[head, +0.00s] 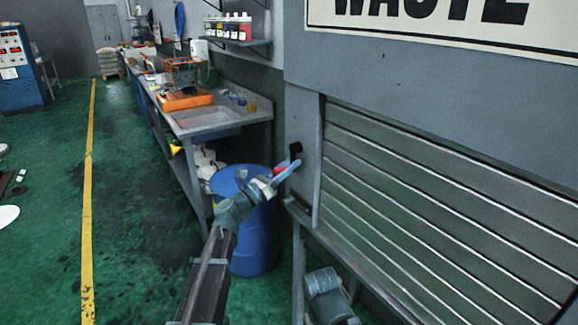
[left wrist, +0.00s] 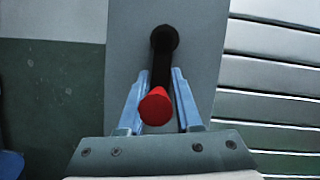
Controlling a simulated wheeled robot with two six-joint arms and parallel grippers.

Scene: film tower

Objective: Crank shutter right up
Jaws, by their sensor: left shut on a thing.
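The shutter (head: 430,200) has grey horizontal slats and fills the opening below the sign at the right of the head view. Its slats also show at the right of the left wrist view (left wrist: 275,80). The crank is a black arm on a round dark hub (left wrist: 164,39) with a red knob (left wrist: 155,107), on the grey post left of the shutter. My left gripper (head: 285,172) is at the crank, its blue fingers on either side and shut on it just behind the knob. Part of my right arm shows at the bottom of the head view; its gripper cannot be made out.
A blue barrel (head: 254,235) stands below my left gripper. A ledge (head: 350,255) runs under the shutter. The green floor (head: 140,220) at left is mostly open.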

